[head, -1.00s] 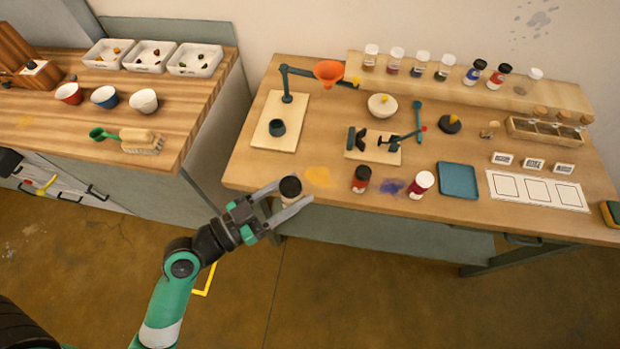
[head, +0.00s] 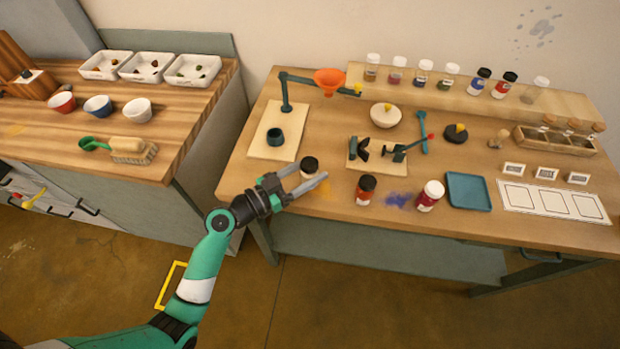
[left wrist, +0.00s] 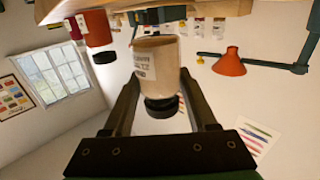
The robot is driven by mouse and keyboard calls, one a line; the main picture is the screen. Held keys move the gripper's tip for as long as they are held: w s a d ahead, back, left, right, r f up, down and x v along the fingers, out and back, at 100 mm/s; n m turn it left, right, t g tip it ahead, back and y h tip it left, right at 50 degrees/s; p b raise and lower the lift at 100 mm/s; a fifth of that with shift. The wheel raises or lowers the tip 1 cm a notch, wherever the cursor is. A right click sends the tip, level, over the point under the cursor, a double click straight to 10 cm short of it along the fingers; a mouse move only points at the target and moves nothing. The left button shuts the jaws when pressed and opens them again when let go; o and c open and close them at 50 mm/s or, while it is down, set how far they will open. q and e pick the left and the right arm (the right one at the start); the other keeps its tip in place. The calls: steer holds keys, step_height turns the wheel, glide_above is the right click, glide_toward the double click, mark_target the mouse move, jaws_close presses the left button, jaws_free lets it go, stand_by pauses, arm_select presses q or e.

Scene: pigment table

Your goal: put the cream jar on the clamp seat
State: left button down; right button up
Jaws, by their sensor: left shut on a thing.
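The cream jar, with a black lid (head: 309,163) and a pale label, is between the fingers of my left gripper (head: 307,183). In the left wrist view the jar (left wrist: 157,60) appears upside down, with the fingers shut on its sides. It is over the front left of the right-hand table; the head view does not clearly show its height. The clamp stands on a pale board (head: 360,166), behind and to the right of the jar, with black jaws (head: 359,149) and a red-tipped lever. No jar shows on it. My right gripper is not in view.
A black-lidded red jar (head: 365,190) and a white-lidded red jar (head: 430,196) stand right of my gripper near the front edge. An orange funnel (head: 330,81) hangs on a stand behind. A teal tray (head: 468,191) lies farther right.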

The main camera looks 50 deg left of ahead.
mark_target(310, 177)
arm_select(q)
steer(key=f, duration=0.1)
steer(key=f+b, duration=0.1)
steer(key=f, duration=0.1)
steer(key=shift+w+a+f+b, duration=0.2)
steer(key=shift+w+b, duration=0.1)
steer(key=shift+b, duration=0.1)
steer(key=shift+s, duration=0.1)
steer(key=shift+r, duration=0.1)
steer(key=shift+f, duration=0.25)
steer(key=shift+c, duration=1)
jaws_free()
steer(key=shift+r, duration=0.1)
